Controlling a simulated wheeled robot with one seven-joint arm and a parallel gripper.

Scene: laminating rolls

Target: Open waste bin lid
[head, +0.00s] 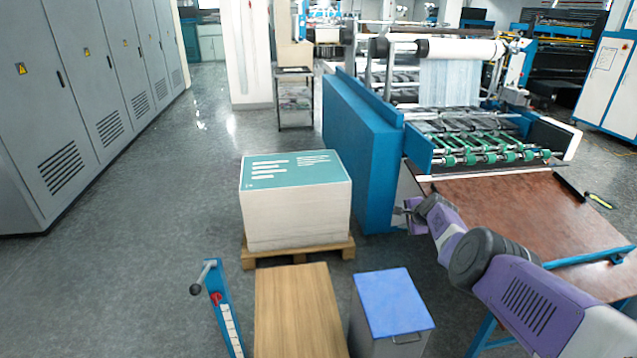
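The waste bin (375,342) is a grey box at the bottom of the head view, right of the wooden-topped block. Its blue lid (392,300) lies flat and shut on top. A thin metal handle (410,338) shows at the front edge of the lid. My gripper (402,211) is beyond and above the bin in the picture, near the end of the blue machine panel, apart from the lid. It is small and seen side-on, so I cannot tell whether its fingers are open. No held thing shows.
A wooden-topped block (295,305) stands left of the bin, with a blue lever post (225,315) beside it. A paper stack (295,205) sits on a pallet (300,250) behind. A brown table (500,215) is at right. Open floor (130,270) lies left.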

